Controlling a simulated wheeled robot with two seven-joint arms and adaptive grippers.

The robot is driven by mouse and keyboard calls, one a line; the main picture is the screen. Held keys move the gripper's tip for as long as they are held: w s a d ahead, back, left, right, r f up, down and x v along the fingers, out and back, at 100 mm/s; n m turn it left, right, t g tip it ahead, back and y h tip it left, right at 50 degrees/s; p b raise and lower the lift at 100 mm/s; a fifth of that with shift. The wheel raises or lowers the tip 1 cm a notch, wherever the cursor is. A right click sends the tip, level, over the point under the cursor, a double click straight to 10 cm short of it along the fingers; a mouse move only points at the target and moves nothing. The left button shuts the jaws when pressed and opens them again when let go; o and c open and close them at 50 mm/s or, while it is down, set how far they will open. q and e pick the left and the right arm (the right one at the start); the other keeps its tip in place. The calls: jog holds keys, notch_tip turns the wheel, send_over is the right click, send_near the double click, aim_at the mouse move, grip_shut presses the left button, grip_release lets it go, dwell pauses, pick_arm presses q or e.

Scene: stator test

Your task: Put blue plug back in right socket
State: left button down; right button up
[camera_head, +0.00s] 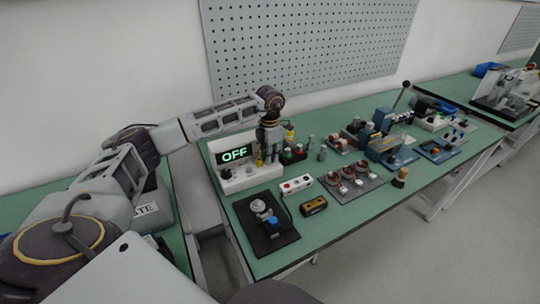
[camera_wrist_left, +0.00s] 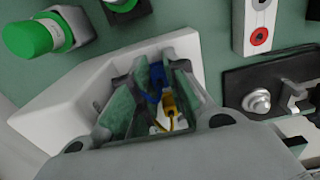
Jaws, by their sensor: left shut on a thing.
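The white tester box (camera_head: 240,182) with a lit "OFF" display (camera_head: 234,154) stands at the left end of the green bench. My left gripper (camera_head: 266,150) points down at the right part of this box. In the left wrist view the gripper (camera_wrist_left: 158,72) is shut on the blue plug (camera_wrist_left: 155,86), which shows between the fingertips. A yellow plug (camera_wrist_left: 169,106) is close beside it; it also shows in the head view (camera_head: 259,160). The fingers hide the right socket, so I cannot tell whether the blue plug is in it. My right gripper is not in view.
A black plate with a stator fixture (camera_head: 266,238) lies in front of the box. A white button box (camera_head: 296,185) and a yellow-black device (camera_head: 314,206) lie to its right. Red and green buttons (camera_head: 293,154) are close to the gripper. A perforated panel (camera_head: 300,45) hangs behind.

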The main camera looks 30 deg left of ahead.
pick_arm(q)
jog(key=c, duration=1.3)
grip_release()
jog(key=shift+r, duration=0.85)
notch_tip(320, 180, up, 10)
jog(key=shift+r, duration=0.2)
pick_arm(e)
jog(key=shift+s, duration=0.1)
